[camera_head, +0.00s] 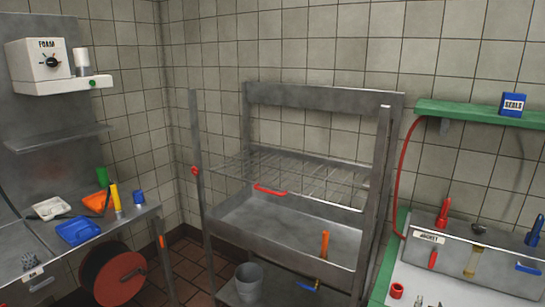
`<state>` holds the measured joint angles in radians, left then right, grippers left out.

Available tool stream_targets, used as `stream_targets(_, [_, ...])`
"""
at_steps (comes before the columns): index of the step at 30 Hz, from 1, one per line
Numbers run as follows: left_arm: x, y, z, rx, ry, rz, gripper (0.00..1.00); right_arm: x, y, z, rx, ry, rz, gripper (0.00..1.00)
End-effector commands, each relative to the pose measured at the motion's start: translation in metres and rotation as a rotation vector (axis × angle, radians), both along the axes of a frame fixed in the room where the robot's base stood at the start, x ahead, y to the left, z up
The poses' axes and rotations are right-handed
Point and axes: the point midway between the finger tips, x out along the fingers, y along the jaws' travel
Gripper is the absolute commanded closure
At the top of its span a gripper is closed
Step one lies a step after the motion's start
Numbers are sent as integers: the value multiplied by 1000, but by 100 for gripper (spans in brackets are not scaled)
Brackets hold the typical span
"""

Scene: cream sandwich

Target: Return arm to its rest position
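Neither of my grippers can be made out in the head view, and no arm of mine is clearly visible. Whether they are open or shut does not show. The task names no other object. In the middle stands a metal sink frame (290,240) with a wire rack (300,175) above its basin. A red-handled item (270,190) lies at the rack's front edge, and an orange-handled tool (324,244) stands at the basin's front.
A left metal bench (135,222) holds blue (78,231) and white (50,208) scoops. A hose reel (112,275) sits below it. A grey bucket (249,282) stands under the basin. A green-edged counter (380,280) and green shelf (470,111) are at right.

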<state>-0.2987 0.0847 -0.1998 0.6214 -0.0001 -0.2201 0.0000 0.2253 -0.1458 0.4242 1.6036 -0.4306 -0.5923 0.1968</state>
Motion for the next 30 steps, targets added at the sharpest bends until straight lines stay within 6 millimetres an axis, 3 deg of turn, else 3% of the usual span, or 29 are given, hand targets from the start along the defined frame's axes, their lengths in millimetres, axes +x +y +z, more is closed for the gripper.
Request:
stream_targets(8, [4, -9, 0, -11, -7, 3, 60, -37, 12, -13, -6, 102, 40, 62])
stream_targets(14, [6, -11, 0, -14, -9, 4, 60, -76, 35, -27, 1, 213, 101, 62])
stream_targets(17, [4, -9, 0, -12, -6, 3, 60, -104, 54, -35, 10, 289, 151, 62])
stream_targets(24, [-4, -2, 0, -3, 7, 1, 60, -204, 126, -55, 59, 545, 351, 62])
stream_targets(30, [-4, -3, 0, -3, 7, 1, 60, -269, 169, -58, 100, 695, 486, 62])
